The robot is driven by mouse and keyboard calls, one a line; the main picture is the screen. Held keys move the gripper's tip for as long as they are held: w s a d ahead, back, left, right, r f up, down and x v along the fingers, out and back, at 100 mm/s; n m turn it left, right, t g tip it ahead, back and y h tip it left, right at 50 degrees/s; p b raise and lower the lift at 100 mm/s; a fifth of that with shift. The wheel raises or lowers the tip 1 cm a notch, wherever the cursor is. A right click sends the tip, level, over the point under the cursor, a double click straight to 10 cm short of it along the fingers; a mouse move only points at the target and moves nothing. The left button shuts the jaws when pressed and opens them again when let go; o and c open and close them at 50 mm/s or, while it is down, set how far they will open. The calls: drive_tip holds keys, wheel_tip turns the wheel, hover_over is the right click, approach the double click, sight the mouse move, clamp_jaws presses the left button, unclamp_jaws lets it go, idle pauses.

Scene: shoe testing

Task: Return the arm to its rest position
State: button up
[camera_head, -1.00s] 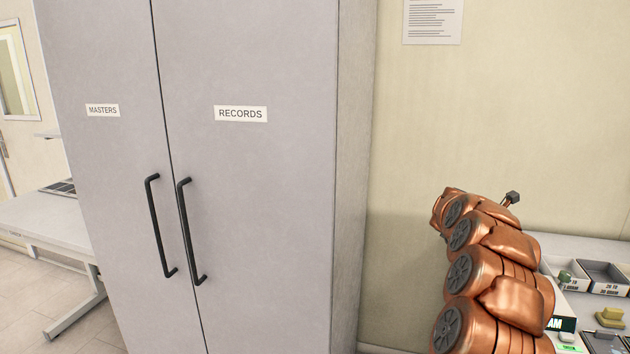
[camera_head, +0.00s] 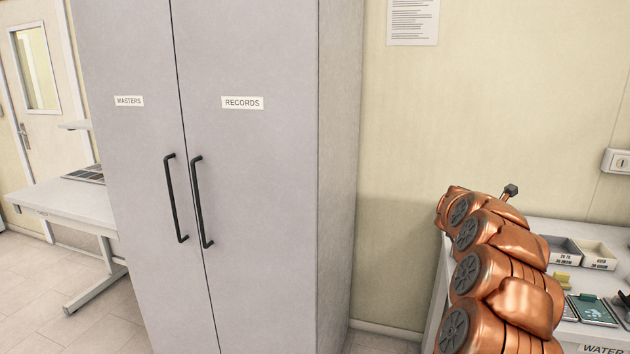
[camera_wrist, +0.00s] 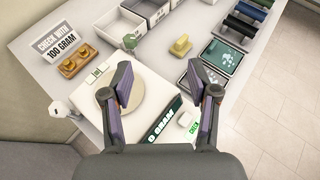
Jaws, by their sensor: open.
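My arm is raised at the right of the head view, its copper-coloured links running upward in front of the bench. My gripper (camera_wrist: 162,95) shows in the wrist view, its two purple-padded fingers spread apart with nothing held between them. It is above a scale with a round pale plate (camera_wrist: 138,98) and a dark display (camera_wrist: 163,124). In the head view the fingers cannot be made out clearly.
A grey cabinet (camera_head: 255,190) marked MASTERS and RECORDS stands shut. The bench (camera_wrist: 60,88) holds trays (camera_wrist: 147,12), a yellow block (camera_wrist: 181,45), brass weights (camera_wrist: 77,62) and a dark screen (camera_wrist: 217,66). A table (camera_head: 70,200) stands left; open floor (camera_head: 40,270) lies before it.

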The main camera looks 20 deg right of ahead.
drive_tip(key=w+a+r+n+t+y, duration=0.2)
drive_tip(key=w+a+r+n+t, duration=0.3)
drive_tip(key=a, duration=0.3)
drive_tip(key=w+a+r+n+t+y, duration=0.1)
drive_tip(key=w+a+r+n+t, duration=0.2)
drive_tip(key=w+a+n, duration=0.4)
drive_tip(key=w+a+r+n+t+y, duration=0.25)
drive_tip(key=a+r+n+t, duration=0.2)
drive_tip(key=a, duration=0.35)
drive_tip(key=s+a+f+n+y+b, duration=0.2)
drive_tip(key=a+n+y, duration=0.6)
drive_tip(key=a+n, duration=1.2)
drive_tip(key=s+a+f+n+g+y, duration=0.25)
drive_tip(key=s+a+f, duration=0.25)
drive_tip(key=s+a, duration=0.45)
drive_tip(key=s+a+f+n+g+y, duration=0.1)
drive_tip(key=s+a+f+n+g, duration=0.4)
drive_tip(key=s+a, duration=0.45)
drive_tip(key=s+d+f+n+g+h, duration=0.1)
drive_tip(key=s+d+f+n+g, duration=0.1)
drive_tip(key=s, duration=0.8)
drive_tip(key=s+d+f+n+g+h, duration=0.1)
drive_tip(key=s+d+f+n+g, duration=0.1)
drive_tip(key=s+f, duration=0.4)
drive_tip(key=s+d+f+n+g+h, duration=0.2)
drive_tip(key=s+d+f+n+g, duration=0.1)
drive_tip(key=s, duration=1.1)
drive_tip(key=shift+s+f+n+g+b, duration=0.35)
drive_tip(key=shift+f+n+g, duration=0.2)
drive_tip(key=shift+n, duration=0.35)
